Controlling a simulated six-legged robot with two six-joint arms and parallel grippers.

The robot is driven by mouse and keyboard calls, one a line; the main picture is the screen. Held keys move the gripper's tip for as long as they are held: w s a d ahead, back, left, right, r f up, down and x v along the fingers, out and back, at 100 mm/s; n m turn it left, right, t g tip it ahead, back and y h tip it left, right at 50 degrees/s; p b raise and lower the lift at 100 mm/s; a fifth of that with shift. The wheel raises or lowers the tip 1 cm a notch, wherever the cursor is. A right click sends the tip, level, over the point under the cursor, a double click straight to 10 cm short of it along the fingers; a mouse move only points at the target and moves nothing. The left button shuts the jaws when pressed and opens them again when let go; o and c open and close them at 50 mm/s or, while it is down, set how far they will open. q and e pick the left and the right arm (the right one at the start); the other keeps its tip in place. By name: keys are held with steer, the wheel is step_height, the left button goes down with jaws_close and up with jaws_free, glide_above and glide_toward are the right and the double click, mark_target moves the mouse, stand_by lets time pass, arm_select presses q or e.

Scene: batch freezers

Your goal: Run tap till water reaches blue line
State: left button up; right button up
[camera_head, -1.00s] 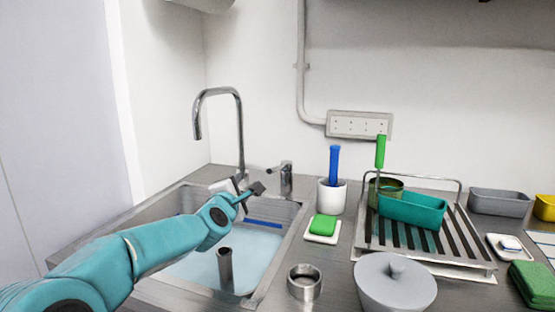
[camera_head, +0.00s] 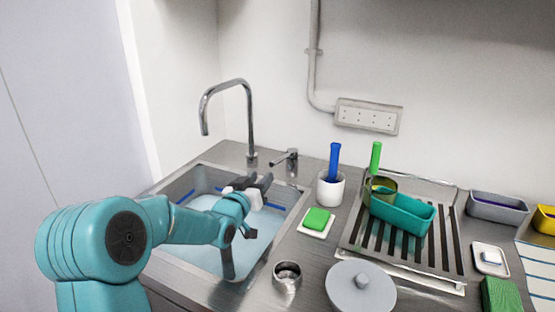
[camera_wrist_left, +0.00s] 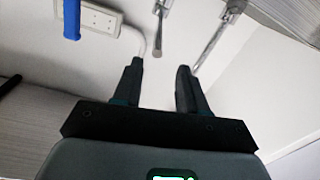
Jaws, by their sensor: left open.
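The chrome tap (camera_head: 249,115) arches over the sink (camera_head: 290,222), and no stream shows under its spout. Its separate lever (camera_head: 289,157) stands on the counter at the sink's back right, handle pointing left. Pale blue water (camera_head: 188,246) fills the lower basin. The blue line (camera_head: 277,207) runs along the basin walls, slightly above the water where both show. My left gripper (camera_head: 255,182) is open and empty over the back of the sink, apart from the lever. In the left wrist view its fingers (camera_wrist_left: 158,70) are spread, with tap and lever beyond. My right gripper is out of view.
A dark upright pipe (camera_head: 228,263) stands in the basin.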

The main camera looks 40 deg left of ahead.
mark_target(275, 161)
arm_select(q)
steer(key=p+x, duration=0.2)
steer(key=x, duration=0.8)
steer(key=shift+d, duration=0.1)
jaws_close()
